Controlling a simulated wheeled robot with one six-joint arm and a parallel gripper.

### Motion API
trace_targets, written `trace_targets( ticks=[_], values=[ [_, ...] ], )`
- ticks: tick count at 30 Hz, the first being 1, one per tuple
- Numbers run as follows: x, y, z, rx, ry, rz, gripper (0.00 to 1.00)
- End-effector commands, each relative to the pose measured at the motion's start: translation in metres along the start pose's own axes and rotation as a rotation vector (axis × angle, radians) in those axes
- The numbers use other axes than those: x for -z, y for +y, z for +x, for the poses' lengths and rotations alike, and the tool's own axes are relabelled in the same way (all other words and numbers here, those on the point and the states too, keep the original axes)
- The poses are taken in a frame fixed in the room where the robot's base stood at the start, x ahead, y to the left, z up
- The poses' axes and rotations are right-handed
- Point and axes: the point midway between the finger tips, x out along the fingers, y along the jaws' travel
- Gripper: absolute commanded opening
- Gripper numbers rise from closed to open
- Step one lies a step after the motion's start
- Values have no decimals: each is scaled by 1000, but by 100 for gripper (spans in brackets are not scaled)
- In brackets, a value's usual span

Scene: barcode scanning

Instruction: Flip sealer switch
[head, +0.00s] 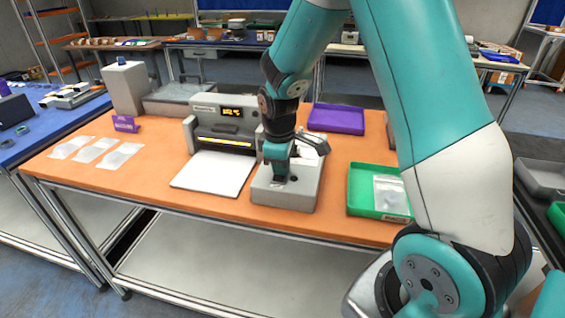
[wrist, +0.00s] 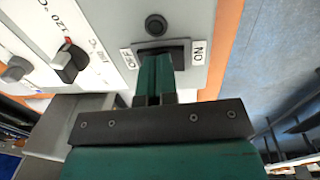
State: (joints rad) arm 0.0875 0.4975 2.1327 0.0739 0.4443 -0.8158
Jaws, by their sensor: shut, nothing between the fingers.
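The sealer (head: 222,108) is a grey machine with a lit display on the orange table. Its grey box-like front part (head: 301,190) stands beside a white plate. In the wrist view the sealer's panel (wrist: 195,15) carries a black rocker switch (wrist: 177,50) set between an OFF label (wrist: 130,58) on the left and an ON label (wrist: 198,52) on the right. My gripper (wrist: 155,58) is shut and empty, its fingertips over the OFF side of the switch. Contact cannot be told. The fingers hide part of the switch. My gripper also shows over the box in the head view (head: 279,178).
A round black button (wrist: 155,25) and black dial knobs (wrist: 69,64) sit on the panel. A green tray (head: 362,183) holding a clear bag stands right of the box, and a purple tray (head: 337,119) behind it. Clear bags (head: 95,150) lie on the left of the table.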

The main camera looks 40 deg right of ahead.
Motion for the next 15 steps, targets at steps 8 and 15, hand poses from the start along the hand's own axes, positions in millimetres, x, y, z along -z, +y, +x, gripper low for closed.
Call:
trace_targets(
  ticks=[8, 15],
  values=[
    [0, -5, -3, -3, 1, 1, 0],
    [0, -4, -7, -3, 1, 1, 0]
  ],
)
